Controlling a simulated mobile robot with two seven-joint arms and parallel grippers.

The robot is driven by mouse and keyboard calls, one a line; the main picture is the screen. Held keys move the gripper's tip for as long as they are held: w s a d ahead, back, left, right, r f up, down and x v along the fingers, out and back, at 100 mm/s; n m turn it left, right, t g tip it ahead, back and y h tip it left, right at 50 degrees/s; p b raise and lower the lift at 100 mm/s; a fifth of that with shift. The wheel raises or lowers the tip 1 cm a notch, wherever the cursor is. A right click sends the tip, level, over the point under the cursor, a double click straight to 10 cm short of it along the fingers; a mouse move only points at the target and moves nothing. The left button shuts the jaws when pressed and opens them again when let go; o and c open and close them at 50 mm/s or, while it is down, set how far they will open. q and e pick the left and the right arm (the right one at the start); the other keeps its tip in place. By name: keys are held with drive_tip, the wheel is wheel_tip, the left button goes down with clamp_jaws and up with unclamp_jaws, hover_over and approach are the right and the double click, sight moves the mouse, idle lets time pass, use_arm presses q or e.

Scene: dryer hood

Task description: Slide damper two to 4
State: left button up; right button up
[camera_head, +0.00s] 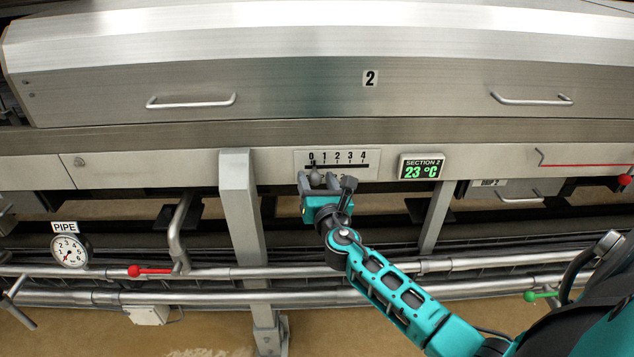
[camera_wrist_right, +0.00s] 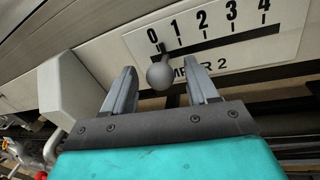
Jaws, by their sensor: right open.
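The damper two scale plate (camera_head: 336,164) is on the hood's front strip, marked 0 to 4 above a dark slot. Its knob (camera_head: 315,178) is a grey ball at the slot's left end, by the 0. The knob (camera_wrist_right: 160,75) also shows in the right wrist view, with its stem at the 0 mark. My right gripper (camera_head: 318,180) is open at the plate. In the wrist view its two fingers (camera_wrist_right: 160,88) stand on either side of the knob, with gaps visible on both sides. My left gripper is not in view.
A grey upright post (camera_head: 240,200) stands just left of the plate. Pipes (camera_head: 240,272) with a red-handled valve (camera_head: 148,271) and a pressure gauge (camera_head: 70,250) run below.

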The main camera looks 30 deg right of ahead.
drive_tip(key=shift+c, duration=0.4)
clamp_jaws()
drive_tip(key=s+d, duration=0.6)
drive_tip(key=d, duration=0.4)
drive_tip(key=shift+b, duration=0.35)
drive_tip(key=shift+s, duration=0.1)
drive_tip(key=shift+o, duration=0.4)
unclamp_jaws()
drive_tip(key=shift+d, duration=0.1)
drive_tip(key=shift+s, duration=0.1)
